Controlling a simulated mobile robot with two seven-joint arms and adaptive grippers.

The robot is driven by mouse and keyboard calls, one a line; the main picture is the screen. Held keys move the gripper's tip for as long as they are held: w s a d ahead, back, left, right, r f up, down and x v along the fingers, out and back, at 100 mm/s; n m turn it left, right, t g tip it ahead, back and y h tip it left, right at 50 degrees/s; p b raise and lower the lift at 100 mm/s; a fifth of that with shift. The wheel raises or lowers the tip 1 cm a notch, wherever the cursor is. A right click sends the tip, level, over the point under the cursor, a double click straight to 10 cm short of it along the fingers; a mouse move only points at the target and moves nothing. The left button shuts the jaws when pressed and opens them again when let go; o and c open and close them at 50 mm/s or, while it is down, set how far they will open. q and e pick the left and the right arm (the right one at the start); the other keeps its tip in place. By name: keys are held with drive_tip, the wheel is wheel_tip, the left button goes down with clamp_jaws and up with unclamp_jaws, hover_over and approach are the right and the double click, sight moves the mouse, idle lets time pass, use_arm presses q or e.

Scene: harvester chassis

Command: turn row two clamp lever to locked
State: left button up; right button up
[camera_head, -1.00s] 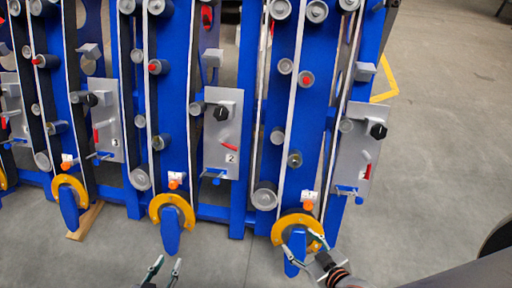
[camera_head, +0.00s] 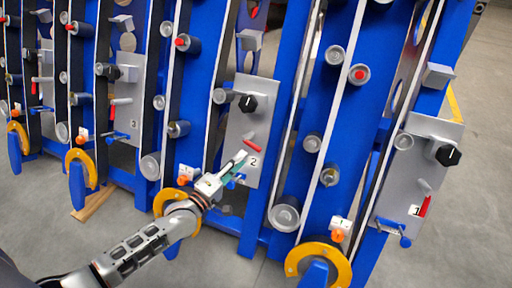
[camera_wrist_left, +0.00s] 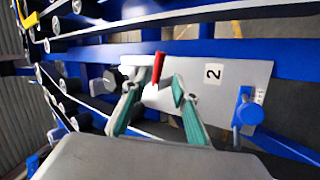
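The row two plate (camera_head: 239,125) is grey and carries a "2" label, a black knob (camera_head: 248,103) and a red clamp lever (camera_head: 250,144). The lever slants down to the right in the head view. My left gripper (camera_head: 240,160) is just below the lever, beside the label. In the left wrist view, the red lever (camera_wrist_left: 159,66) stands between the tips of my left gripper (camera_wrist_left: 162,84). The fingers are apart, with a gap showing on the right. I cannot tell whether the left finger touches the lever. My right gripper is out of view.
A blue T-handle (camera_head: 234,180) sits low on the row two plate, close to my left gripper; it also shows in the left wrist view (camera_wrist_left: 247,112). The row one plate (camera_head: 408,180) has its own red lever (camera_head: 424,206). Blue uprights and rollers surround the plates. Open floor lies in front.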

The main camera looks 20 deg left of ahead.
sight(253, 144)
use_arm(q)
drive_tip(key=shift+r+b+x, duration=0.15)
drive_tip(key=shift+b+x, duration=0.3)
drive_tip(key=shift+x, duration=1.6)
drive_tip(key=shift+r+b+x, duration=0.1)
drive_tip(key=shift+b+x, duration=0.3)
drive_tip(key=shift+x, duration=1.65)
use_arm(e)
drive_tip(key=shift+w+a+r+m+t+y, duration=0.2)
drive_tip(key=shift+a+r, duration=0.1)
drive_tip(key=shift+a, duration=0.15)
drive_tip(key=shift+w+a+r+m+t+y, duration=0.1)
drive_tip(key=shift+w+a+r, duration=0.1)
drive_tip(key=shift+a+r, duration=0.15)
use_arm(q)
drive_tip(key=shift+a, duration=0.2)
clamp_jaws()
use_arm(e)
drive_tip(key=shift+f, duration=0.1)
